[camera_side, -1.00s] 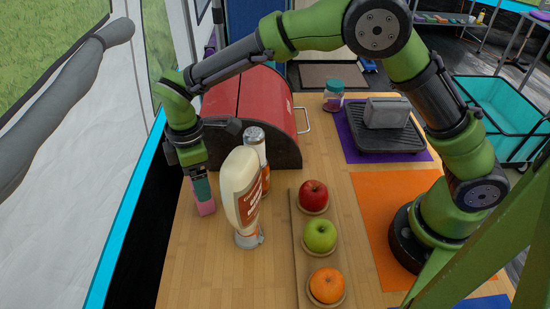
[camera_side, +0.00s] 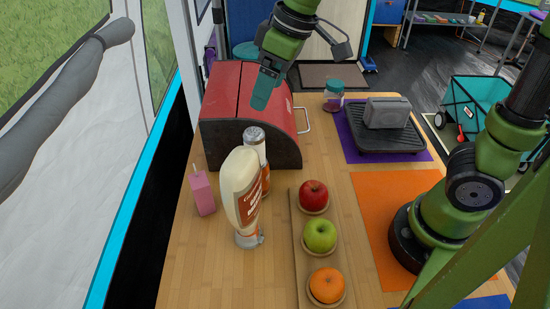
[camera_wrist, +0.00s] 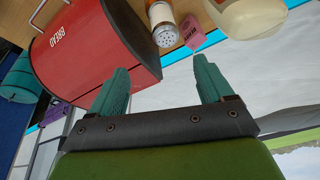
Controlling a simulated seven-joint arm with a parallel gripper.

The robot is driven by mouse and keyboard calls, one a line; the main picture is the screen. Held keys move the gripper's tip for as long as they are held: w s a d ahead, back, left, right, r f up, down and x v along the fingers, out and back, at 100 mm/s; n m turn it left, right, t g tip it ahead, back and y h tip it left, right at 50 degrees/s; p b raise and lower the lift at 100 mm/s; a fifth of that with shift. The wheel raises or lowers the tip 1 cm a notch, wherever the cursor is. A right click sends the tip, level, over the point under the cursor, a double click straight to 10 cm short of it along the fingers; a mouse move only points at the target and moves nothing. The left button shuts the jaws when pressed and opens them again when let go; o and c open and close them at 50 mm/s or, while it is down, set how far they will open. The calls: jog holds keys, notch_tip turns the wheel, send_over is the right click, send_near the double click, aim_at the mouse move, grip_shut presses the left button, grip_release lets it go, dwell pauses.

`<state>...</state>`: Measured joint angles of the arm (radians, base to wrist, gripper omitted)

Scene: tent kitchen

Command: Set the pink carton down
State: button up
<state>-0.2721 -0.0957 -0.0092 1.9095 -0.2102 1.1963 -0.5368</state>
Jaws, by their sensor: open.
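The pink carton (camera_side: 203,193) stands upright on the wooden table near its left edge, left of the mayonnaise bottle. Its top and a small straw show in the side view. Part of the pink carton (camera_wrist: 191,33) also shows in the wrist view, beyond the fingers and apart from them. My gripper (camera_side: 262,92) is raised in front of and above the red bread box, with nothing in it. In the wrist view my gripper (camera_wrist: 160,80) has its two teal fingers spread wide with an empty gap between them.
The red bread box (camera_side: 233,109) stands at the back left. The mayonnaise bottle (camera_side: 239,187) and a shaker (camera_side: 254,146) stand right of the carton. A board (camera_side: 300,250) holds an apple row and an orange. A grill pan (camera_side: 385,138) sits at the back right. The front-left table is clear.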

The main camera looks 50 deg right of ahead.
jog(key=s+d+f+m+t, duration=0.1)
jog(key=s+d+m+t, duration=0.3)
jog(key=s+d+m, duration=0.4)
jog(key=shift+s+d+f+m, duration=0.15)
jog(key=shift+s+f+m, duration=0.25)
jog(key=shift+s, duration=1.25)
jog(key=shift+r, duration=0.15)
